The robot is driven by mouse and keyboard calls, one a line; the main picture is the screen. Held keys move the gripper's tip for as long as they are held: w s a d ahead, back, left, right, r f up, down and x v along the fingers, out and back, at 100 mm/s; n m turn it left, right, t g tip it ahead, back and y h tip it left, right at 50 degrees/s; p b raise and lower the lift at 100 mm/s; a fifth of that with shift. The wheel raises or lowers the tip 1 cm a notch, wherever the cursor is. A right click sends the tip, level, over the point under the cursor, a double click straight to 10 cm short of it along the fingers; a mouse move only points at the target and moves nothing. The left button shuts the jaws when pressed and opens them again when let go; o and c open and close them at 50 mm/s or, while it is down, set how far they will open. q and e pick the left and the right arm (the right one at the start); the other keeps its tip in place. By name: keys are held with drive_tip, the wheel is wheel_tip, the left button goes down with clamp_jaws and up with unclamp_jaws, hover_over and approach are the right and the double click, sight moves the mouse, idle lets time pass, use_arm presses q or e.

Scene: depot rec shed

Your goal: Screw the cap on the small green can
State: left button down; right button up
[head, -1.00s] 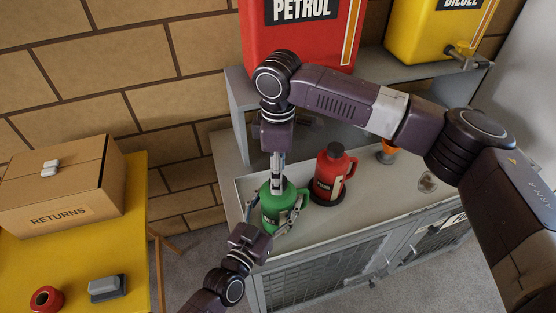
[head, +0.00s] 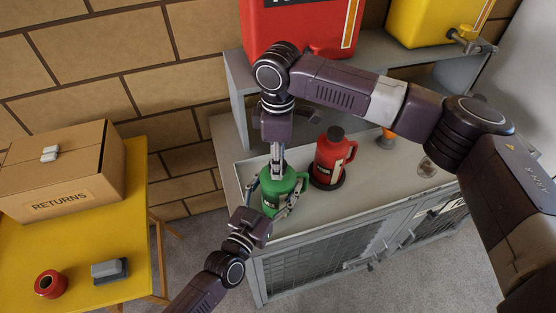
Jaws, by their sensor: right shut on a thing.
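The small green can (head: 274,197) stands upright near the left front corner of the grey cabinet top. My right gripper (head: 277,171) points straight down at the can's mouth. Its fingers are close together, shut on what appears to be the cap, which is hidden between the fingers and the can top. I cannot see whether the cap sits on the thread. My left gripper (head: 272,207) reaches up from below, with one finger on each side of the can's body. I cannot tell whether its fingers press on the can.
A red can (head: 331,158) with a dark top stands close right of the green can. A funnel-like orange item (head: 387,138) is farther right. A large red container (head: 300,32) and a yellow one (head: 435,22) stand on the shelf behind. A yellow table (head: 135,240) with a RETURNS box (head: 60,185) is left.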

drive_tip(key=shift+m, duration=0.9)
drive_tip(key=o, duration=1.4)
wheel_tip(320, 180, up, 12)
drive_tip(key=shift+r, duration=0.1)
use_arm(q)
drive_tip(key=shift+c, duration=1.9)
unclamp_jaws()
